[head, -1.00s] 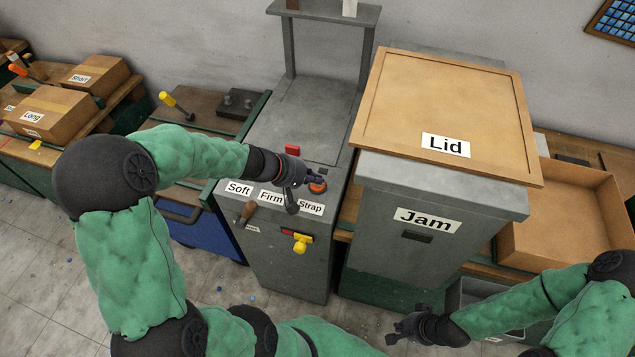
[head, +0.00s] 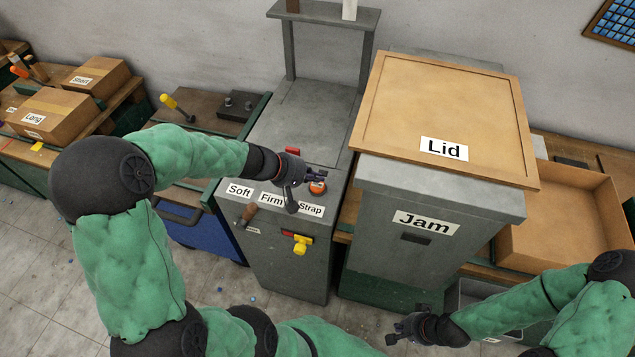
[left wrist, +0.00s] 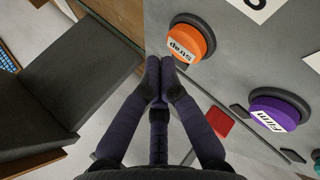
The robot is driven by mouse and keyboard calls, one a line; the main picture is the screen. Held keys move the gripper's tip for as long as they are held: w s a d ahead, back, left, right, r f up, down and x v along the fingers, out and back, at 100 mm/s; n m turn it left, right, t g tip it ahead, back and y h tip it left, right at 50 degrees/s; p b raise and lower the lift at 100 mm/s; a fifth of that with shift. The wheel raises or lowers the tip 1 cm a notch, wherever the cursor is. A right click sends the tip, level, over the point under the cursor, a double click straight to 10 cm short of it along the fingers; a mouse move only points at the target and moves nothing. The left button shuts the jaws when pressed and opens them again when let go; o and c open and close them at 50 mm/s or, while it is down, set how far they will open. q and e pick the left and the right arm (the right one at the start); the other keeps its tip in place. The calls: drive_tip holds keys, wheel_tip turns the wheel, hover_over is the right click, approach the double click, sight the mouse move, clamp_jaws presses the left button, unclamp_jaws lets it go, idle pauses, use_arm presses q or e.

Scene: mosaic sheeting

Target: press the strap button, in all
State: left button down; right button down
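The strap button is a round orange button marked "Strap" in a dark collar. It shows in the head view (head: 317,188) on the grey machine's top, behind the Strap label (head: 311,210), and in the left wrist view (left wrist: 187,42). My left gripper (head: 322,175) is just beyond the button in the head view. In the left wrist view its fingertips (left wrist: 160,70) are together and empty, beside the button, with a small gap seen between them. My right gripper (head: 405,325) is low in front of the Jam cabinet, fingers apart and empty.
The purple Firm button (left wrist: 273,112) and a red block (left wrist: 219,121) are near the strap button. The Jam cabinet (head: 440,190) with the Lid board (head: 470,110) stands close on the right. A yellow knob (head: 300,246) juts from the machine's front.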

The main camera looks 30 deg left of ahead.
sight(315, 186)
idle(0.3)
use_arm(q)
drive_tip(key=shift+r+p, duration=1.9)
drive_tip(key=shift+r, duration=0.65)
drive_tip(key=shift+f, duration=0.1)
